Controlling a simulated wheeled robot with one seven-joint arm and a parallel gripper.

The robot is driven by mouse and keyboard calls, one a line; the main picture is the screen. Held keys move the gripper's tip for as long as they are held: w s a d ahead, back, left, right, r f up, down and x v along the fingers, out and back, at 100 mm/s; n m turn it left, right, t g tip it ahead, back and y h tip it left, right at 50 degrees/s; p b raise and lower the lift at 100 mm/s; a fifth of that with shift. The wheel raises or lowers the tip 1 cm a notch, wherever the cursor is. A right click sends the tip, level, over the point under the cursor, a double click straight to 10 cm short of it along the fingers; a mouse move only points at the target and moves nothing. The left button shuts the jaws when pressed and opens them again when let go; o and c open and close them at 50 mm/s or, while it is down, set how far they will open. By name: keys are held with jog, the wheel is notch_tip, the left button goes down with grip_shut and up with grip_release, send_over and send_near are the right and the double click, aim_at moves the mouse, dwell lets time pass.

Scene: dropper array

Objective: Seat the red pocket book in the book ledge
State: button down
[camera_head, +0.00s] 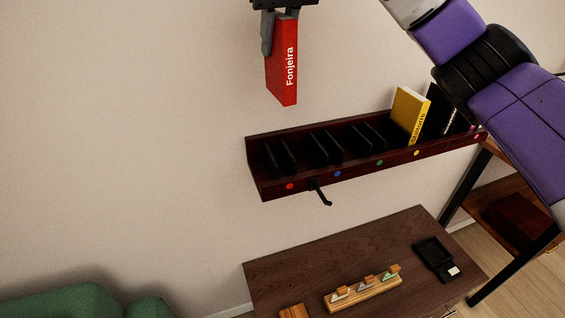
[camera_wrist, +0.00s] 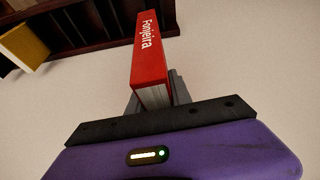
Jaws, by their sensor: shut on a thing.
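The red pocket book (camera_head: 281,70), lettered "Fonjeira" on its spine, hangs upright in the head view above the left end of the ledge. My gripper (camera_head: 272,38) is shut on its upper end. The book (camera_wrist: 150,60) also shows in the wrist view, between the fingers (camera_wrist: 155,98). The dark red book ledge (camera_head: 350,174) is fixed to the wall, with black dividers and coloured dots on its front. The red dot (camera_head: 290,186) marks its left end. The book's lower end is clear above the ledge. The ledge (camera_wrist: 93,46) also shows in the wrist view.
A yellow book (camera_head: 410,112) and a black book (camera_head: 441,112) stand at the ledge's right; the slots to the left look empty. A hook (camera_head: 320,193) hangs below the ledge front. A wooden table (camera_head: 300,265) with small items stands below. My arm spans the upper right.

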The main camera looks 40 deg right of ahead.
aim_at(285, 95)
jog(key=shift+f+m, duration=0.4)
jog(key=shift+f, duration=0.05)
notch_tip(285, 95, down, 19)
jog(key=shift+a+f+p, duration=0.1)
jog(key=shift+p, duration=0.45)
jog(key=c, duration=1.2)
grip_release()
jog(key=shift+f, duration=0.15)
jog(key=shift+o, duration=0.2)
jog(key=b+v, duration=0.1)
jog(key=v, duration=1)
jog(key=shift+w, duration=0.1)
jog(key=shift+s+a+r, duration=0.1)
jog(key=shift+s+r, duration=0.2)
jog(key=shift+r, duration=0.35)
